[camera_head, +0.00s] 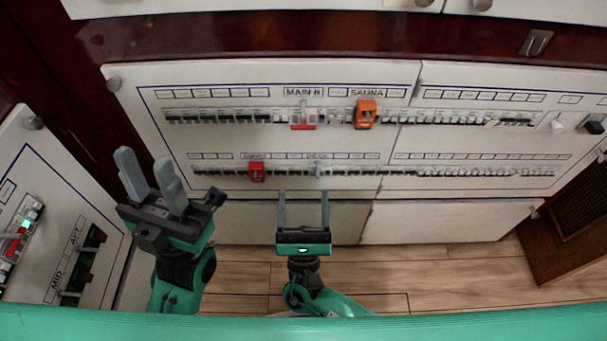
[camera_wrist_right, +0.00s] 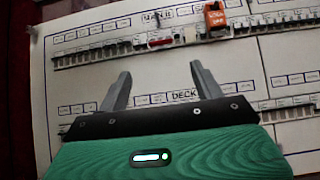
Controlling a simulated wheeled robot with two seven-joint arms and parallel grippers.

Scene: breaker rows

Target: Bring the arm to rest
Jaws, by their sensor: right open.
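My right gripper (camera_head: 303,212) is open and empty, its two grey fingers pointing at the panel just under the lower breaker row. In the right wrist view its fingers (camera_wrist_right: 160,88) are spread apart, with the "DECK" label showing behind them. My left gripper (camera_head: 150,183) is at the left, fingers raised and apart, with nothing between them. The white breaker panel (camera_head: 340,140) stands ahead of both. From these views I cannot tell whether the right fingertips touch the panel.
An orange lockout (camera_head: 366,114) sits in the upper row, right of the red MAIN B breaker (camera_head: 303,126). A red lockout (camera_head: 256,171) sits in the lower row. A second panel (camera_head: 62,215) stands at the left. Wooden floor (camera_head: 440,268) is clear at lower right.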

